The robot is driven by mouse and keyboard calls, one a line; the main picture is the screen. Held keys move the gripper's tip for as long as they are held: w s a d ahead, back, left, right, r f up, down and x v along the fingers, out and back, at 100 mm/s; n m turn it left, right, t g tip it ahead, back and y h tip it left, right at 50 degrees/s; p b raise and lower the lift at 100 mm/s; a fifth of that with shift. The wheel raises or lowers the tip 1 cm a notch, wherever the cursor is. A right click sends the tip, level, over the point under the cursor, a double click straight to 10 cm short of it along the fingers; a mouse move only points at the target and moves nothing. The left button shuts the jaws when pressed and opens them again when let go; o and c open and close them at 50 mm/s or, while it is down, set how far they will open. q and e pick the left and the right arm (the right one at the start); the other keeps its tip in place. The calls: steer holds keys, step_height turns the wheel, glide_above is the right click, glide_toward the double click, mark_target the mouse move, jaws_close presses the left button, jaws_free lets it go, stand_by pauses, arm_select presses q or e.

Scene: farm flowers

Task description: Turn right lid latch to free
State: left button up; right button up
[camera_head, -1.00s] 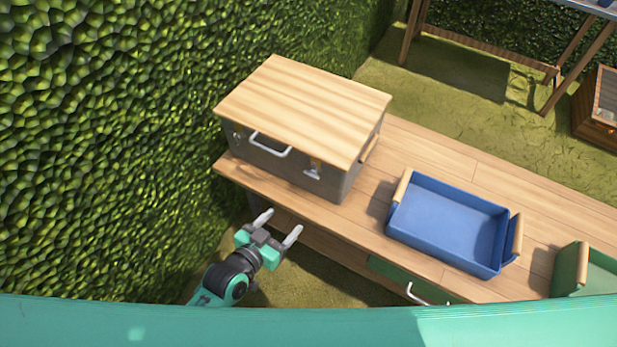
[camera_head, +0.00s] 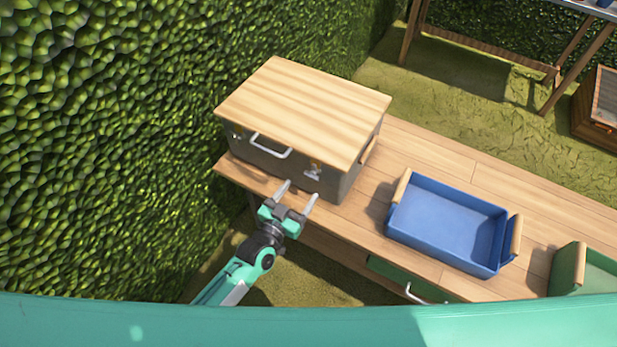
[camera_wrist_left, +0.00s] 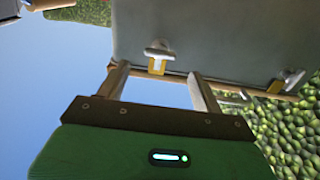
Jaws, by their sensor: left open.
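A grey metal box (camera_head: 258,153) with a light wooden lid (camera_head: 305,108) stands on the bench. Its right lid latch (camera_head: 313,169) is on the front face, below the lid edge. The wrist view also shows this latch (camera_wrist_left: 158,52), a pale knob on a yellowish plate. The left latch (camera_head: 235,133) is near the other front corner and appears at the right in the wrist view. My left gripper (camera_head: 299,192) is open and empty, in front of the box and just below the right latch. Its fingers (camera_wrist_left: 159,74) point towards the latch, apart from it.
A white handle (camera_head: 270,146) sits between the latches. A blue tray (camera_head: 448,222) and a green tray (camera_head: 598,275) stand to the right on the wooden bench (camera_head: 365,215). A leafy hedge (camera_head: 100,150) is close on the left. Bare bench lies between box and blue tray.

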mark_target(310, 177)
arm_select(q)
steer(key=x, duration=0.5)
steer(key=shift+w+d, duration=0.2)
steer(key=shift+w, duration=0.15)
steer(key=c, duration=1)
